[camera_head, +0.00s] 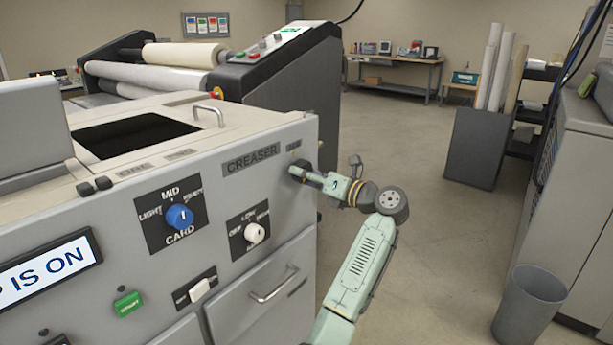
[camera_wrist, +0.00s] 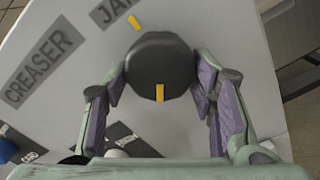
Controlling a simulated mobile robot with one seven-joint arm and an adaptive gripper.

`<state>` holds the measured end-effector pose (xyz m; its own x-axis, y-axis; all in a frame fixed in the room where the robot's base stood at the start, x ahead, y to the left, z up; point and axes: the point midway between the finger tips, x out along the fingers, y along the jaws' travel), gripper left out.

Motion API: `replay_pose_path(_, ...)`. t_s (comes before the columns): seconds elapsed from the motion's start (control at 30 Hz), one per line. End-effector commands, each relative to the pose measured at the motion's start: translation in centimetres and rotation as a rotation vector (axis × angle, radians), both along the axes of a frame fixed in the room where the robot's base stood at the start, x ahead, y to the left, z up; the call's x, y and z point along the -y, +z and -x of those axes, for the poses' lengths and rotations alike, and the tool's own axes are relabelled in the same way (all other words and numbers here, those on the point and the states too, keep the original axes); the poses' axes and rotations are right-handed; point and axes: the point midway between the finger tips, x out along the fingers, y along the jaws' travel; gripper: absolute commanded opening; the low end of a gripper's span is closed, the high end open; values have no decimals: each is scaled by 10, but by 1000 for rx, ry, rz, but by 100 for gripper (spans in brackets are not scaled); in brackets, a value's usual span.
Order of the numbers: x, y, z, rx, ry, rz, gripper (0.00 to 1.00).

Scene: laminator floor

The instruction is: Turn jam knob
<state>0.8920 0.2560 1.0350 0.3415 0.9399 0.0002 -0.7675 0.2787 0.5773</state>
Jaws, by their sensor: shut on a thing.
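The jam knob (camera_wrist: 160,52) is a dark round knob on the creaser's panel. It has a yellow line at its lower edge in the wrist view. A yellow mark (camera_wrist: 134,22) is on the panel at the knob's upper left, beside the partly cut-off JAM label (camera_wrist: 108,13). The knob's line points away from that mark. My gripper (camera_wrist: 160,78) is shut on the knob, one purple-padded finger on each side. In the head view my gripper (camera_head: 308,177) reaches the panel's right end from the right, and the knob is small and partly hidden there.
Left of the knob are the CREASER label (camera_head: 250,159), a white knob (camera_head: 254,233), a blue card knob (camera_head: 180,217) and a green button (camera_head: 128,304). A drawer handle (camera_head: 274,286) sticks out below. Floor right of the machine is clear up to a grey bin (camera_head: 530,305).

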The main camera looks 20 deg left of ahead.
Motion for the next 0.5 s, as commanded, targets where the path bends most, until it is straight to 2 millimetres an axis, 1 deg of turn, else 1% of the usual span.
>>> replay_pose_path(0.2, -2, 2, 2, -172, 4, -67, 23)
replay_pose_path(0.5, -2, 3, 3, -336, 4, -125, 23)
